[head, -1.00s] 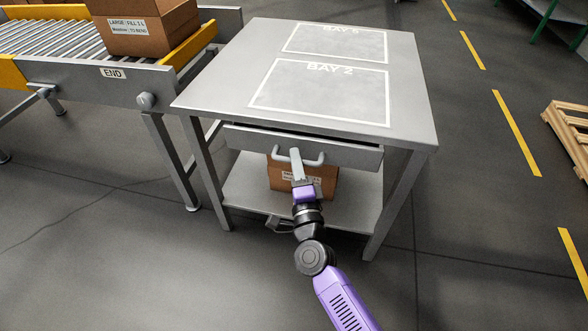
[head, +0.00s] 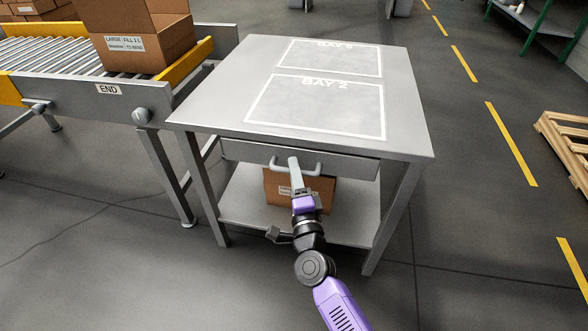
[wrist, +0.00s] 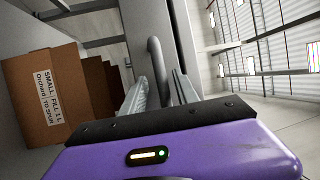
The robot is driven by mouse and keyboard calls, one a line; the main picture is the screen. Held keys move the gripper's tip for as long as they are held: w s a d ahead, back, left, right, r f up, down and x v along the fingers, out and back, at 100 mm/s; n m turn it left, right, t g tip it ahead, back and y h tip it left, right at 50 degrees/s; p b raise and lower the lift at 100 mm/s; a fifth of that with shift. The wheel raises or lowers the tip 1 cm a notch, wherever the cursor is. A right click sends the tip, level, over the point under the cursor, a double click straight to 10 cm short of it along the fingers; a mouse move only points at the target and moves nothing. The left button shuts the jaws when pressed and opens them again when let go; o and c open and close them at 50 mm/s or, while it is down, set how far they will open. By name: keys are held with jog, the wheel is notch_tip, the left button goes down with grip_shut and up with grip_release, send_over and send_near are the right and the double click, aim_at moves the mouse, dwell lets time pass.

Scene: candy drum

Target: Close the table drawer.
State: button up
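The grey metal table (head: 215,105) has a shallow drawer (head: 345,166) under its top. The drawer front sits close under the table's front edge, with only a thin dark line above it. I cannot tell if it is fully flush. Its grey bar handle (head: 312,169) faces me and also shows in the wrist view (wrist: 157,62). My gripper (head: 294,163) is at the middle of the handle. In the wrist view its two fingers (wrist: 160,92) stand apart, one on each side of the bar, and look open. Contact is hard to tell.
A cardboard box (head: 318,188) stands on the table's lower shelf (head: 240,200), below the drawer. A roller conveyor (head: 85,97) with boxes (head: 150,40) is at the left. A wooden pallet (head: 565,145) lies at the right. The tabletop is clear.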

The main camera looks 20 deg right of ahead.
jog(key=r+p+v, duration=0.1)
jog(key=p+v, duration=0.1)
jog(key=v, duration=0.5)
jog(key=shift+f, duration=0.35)
jog(key=shift+s+a, duration=0.1)
